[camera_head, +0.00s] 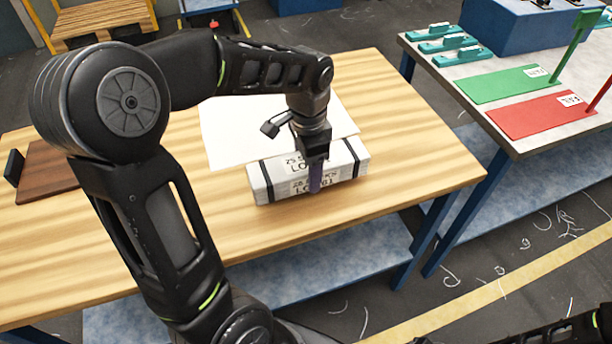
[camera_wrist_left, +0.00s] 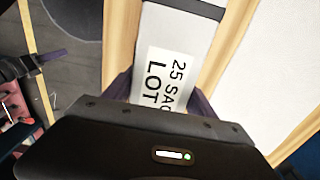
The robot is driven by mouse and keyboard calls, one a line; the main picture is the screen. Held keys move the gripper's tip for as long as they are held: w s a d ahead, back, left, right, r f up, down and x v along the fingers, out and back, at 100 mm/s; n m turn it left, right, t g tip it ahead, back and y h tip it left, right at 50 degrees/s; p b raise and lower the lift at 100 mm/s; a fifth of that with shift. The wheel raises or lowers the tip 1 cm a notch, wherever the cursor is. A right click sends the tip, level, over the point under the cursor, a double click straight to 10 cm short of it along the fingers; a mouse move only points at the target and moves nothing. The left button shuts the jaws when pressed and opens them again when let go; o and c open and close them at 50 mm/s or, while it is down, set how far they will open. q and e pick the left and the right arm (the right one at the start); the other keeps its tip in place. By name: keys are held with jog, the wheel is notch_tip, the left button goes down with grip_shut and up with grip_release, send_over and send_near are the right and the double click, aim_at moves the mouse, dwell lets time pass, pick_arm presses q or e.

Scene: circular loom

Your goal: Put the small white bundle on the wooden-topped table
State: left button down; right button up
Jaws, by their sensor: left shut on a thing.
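The small white bundle (camera_head: 345,162) is a flat white block with dark straps and a printed label. It lies at the front right part of the wooden-topped table (camera_head: 420,150), in front of a white sheet. My left gripper (camera_head: 316,180) points down over the bundle's middle, with a finger on its near side. It is shut on the bundle. In the left wrist view the bundle (camera_wrist_left: 180,35) shows its label between the two fingers, with wood on both sides. Whether the bundle touches the wood cannot be told for sure. My right gripper is not in view.
A white sheet (camera_head: 225,135) lies behind the bundle. A dark brown board (camera_head: 48,168) is at the table's left. A second table to the right holds a green mat (camera_head: 500,84), a red mat (camera_head: 540,114) and teal holders (camera_head: 455,48). The wood around the bundle's front is bare.

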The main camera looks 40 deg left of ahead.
pick_arm(q)
jog(key=shift+f, duration=1.8)
jog(key=shift+f, duration=0.1)
jog(key=shift+c, duration=1.4)
grip_release()
notch_tip(320, 180, up, 12)
jog(key=shift+r, duration=0.1)
